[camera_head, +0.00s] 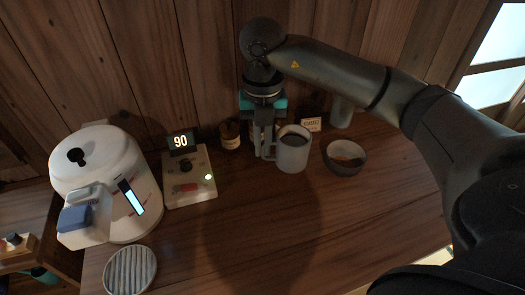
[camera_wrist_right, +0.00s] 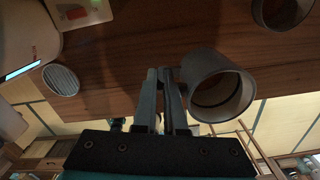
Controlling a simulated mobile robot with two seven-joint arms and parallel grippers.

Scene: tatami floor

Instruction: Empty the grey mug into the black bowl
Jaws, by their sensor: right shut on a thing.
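The grey mug (camera_head: 292,155) is near the back of the wooden counter, upright or nearly so, with a dark inside. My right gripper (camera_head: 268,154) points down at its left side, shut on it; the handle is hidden. In the right wrist view the fingers (camera_wrist_right: 164,80) are closed together beside the mug (camera_wrist_right: 205,70), whose mouth faces the camera. I cannot tell whether the mug touches the counter. The black bowl (camera_head: 345,168) stands just right of the mug, with something orange-brown inside. A dark round rim, apparently the bowl (camera_wrist_right: 280,22), shows at the top right. My left gripper is not in view.
A white cooker-like machine (camera_head: 100,165) and a control box (camera_head: 190,187) reading 90 stand left. A brown jar (camera_head: 230,135), a small label card (camera_head: 312,125) and a grey-green cup (camera_head: 341,113) stand behind. A ribbed round disc (camera_head: 130,270) lies front left. The front counter is clear.

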